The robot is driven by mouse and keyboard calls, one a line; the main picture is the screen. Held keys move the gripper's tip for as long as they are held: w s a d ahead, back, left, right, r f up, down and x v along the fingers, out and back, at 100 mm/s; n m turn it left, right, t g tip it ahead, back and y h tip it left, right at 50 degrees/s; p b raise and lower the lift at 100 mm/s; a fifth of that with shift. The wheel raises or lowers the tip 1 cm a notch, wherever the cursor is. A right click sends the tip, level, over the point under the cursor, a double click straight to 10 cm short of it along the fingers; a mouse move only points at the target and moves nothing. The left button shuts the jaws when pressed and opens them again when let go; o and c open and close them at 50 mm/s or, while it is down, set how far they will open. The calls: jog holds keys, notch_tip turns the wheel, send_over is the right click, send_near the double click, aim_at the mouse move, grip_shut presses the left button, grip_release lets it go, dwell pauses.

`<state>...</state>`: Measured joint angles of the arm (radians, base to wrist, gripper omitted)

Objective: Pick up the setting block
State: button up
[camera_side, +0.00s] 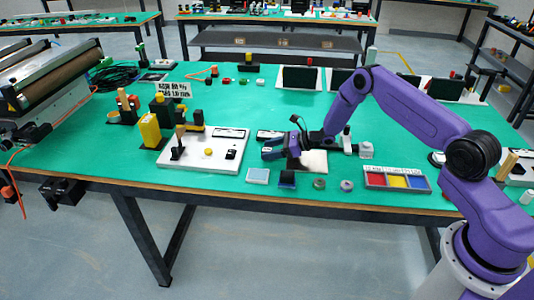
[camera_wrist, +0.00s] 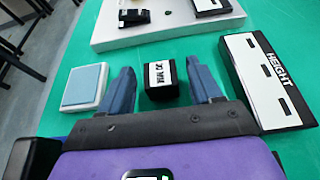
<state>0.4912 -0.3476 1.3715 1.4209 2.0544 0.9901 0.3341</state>
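A small black block (camera_wrist: 160,80) with a white lettered label, which I take to be the setting block, stands on the green table top in the wrist view. My gripper (camera_wrist: 165,88) is open, with one blue finger to the left and one to the right of the block. A gap shows between the block and each finger. In the side view my gripper (camera_side: 270,150) is low over the table, right of the white board. I cannot make out the block there; the fingers seem to hide it.
A light blue pad (camera_wrist: 85,87) lies left of the left finger. A black and white plate marked HEIGHT (camera_wrist: 266,82) lies close to the right finger. The white board (camera_side: 196,161) stands beyond the fingertips. A tray with coloured compartments (camera_side: 398,190) is farther right.

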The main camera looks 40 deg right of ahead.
aim_at(271, 150)
jog(key=c, duration=0.9)
jog(key=shift+r, duration=0.15)
jog(key=shift+r, duration=0.4)
notch_tip(271, 150, up, 2)
jog(key=shift+r, duration=0.1)
jog(key=s+r, duration=0.3)
jog(key=s, duration=0.1)
jog(key=s+r, duration=0.3)
jog(key=s, duration=0.2)
jog(key=s+r, duration=0.3)
jog(key=s, duration=0.1)
jog(key=shift+s+d+r, duration=0.25)
jog(key=shift+s+r, duration=0.15)
